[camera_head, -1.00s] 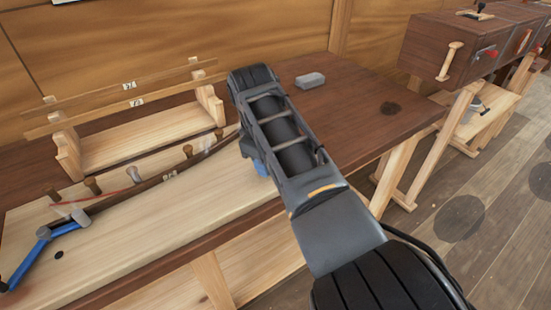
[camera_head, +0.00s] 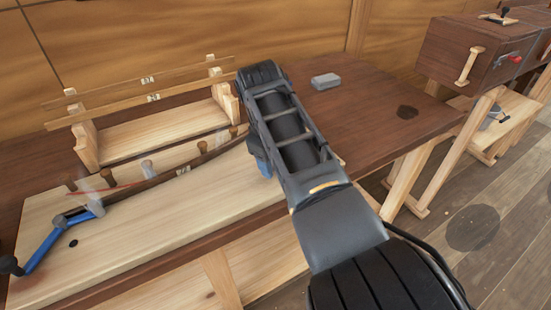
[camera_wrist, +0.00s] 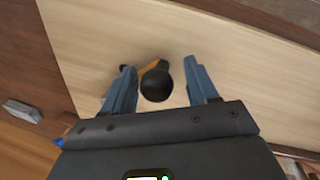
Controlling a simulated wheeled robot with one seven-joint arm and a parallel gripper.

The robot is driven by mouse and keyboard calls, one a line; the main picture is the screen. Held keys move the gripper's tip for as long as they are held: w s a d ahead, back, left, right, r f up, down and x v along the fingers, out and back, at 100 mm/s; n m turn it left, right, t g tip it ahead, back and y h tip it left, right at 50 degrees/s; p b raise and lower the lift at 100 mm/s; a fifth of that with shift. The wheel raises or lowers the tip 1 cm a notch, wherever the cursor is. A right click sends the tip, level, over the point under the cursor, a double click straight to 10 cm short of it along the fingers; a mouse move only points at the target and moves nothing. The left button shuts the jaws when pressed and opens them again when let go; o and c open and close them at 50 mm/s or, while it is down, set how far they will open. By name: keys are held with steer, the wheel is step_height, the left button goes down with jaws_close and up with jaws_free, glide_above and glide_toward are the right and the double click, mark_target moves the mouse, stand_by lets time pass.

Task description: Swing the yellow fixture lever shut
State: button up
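In the wrist view a round black knob (camera_wrist: 156,86) sits between the two blue fingers of my gripper (camera_wrist: 163,80). A short orange-yellow piece (camera_wrist: 153,64) shows just behind the knob and looks like part of the yellow lever. The fingers are apart, with a gap on each side of the knob; I cannot tell whether either touches it. In the head view my arm hides the yellow lever and most of my gripper; only a bit of blue finger shows low beside the arm, over the pale board (camera_head: 190,215).
A blue lever (camera_head: 50,240) with a black knob lies at the board's left end. A curved dark strip (camera_head: 180,172) with pegs runs along the board. Behind stands a wooden rack (camera_head: 150,130). A grey block (camera_head: 325,81) lies on the dark bench (camera_head: 370,105), right of my arm.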

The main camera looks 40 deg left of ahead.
steer(key=shift+s+r+b, duration=0.1)
steer(key=shift+s+r, duration=0.15)
steer(key=shift+r, duration=1)
steer(key=shift+s+r+b, duration=0.1)
steer(key=shift+s+r, duration=0.1)
steer(key=shift+r, duration=1.1)
steer(key=shift+s+r+b, duration=0.1)
steer(key=shift+s+r, duration=0.15)
steer(key=shift+r, duration=1)
